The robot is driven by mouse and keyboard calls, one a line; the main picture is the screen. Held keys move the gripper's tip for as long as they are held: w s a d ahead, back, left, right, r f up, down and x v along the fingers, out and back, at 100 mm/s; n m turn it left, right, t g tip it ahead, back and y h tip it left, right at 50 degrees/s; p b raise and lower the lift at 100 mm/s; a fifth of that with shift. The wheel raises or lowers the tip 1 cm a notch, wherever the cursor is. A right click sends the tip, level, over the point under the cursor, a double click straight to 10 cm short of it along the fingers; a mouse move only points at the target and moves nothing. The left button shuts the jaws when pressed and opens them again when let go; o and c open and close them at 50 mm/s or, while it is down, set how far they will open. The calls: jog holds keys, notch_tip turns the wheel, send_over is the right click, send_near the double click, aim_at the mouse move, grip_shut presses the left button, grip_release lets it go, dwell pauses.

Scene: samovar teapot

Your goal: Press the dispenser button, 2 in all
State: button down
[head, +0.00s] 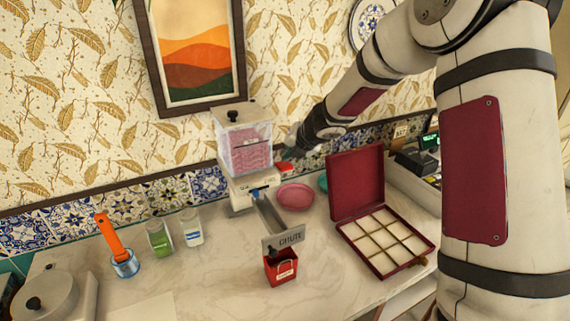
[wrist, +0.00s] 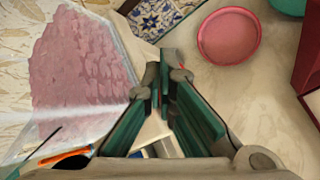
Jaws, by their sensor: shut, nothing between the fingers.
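The dispenser (head: 245,155) stands against the tiled wall, with a clear hopper of pink pieces on a white base. Its hopper (wrist: 75,75) fills the left of the wrist view. The red button (head: 285,168) is on the dispenser's right side. My gripper (head: 287,155) is shut and empty, right beside the hopper and close above the button. In the wrist view its fingers (wrist: 170,68) largely hide the button, so I cannot tell whether they touch it. A metal chute (head: 268,215) slopes down to a red bucket (head: 281,267) at the front.
A pink bowl (head: 295,197) is right of the dispenser, also seen in the wrist view (wrist: 229,36). An open red box (head: 383,243) with compartments stands further right. Two jars (head: 160,238) and an orange-handled tool (head: 112,238) are left. The front counter has free room.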

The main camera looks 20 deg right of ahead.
aim_at(286, 163)
jog(key=shift+r+p, duration=0.3)
jog(key=shift+p, duration=0.3)
jog(key=shift+s+r+p, duration=0.2)
jog(key=shift+r+p, duration=1.15)
jog(key=shift+p, duration=0.3)
jog(key=shift+w+r+b, duration=0.3)
jog(key=shift+r+b, duration=0.35)
jog(key=shift+s+r, duration=0.1)
jog(key=shift+r, duration=0.35)
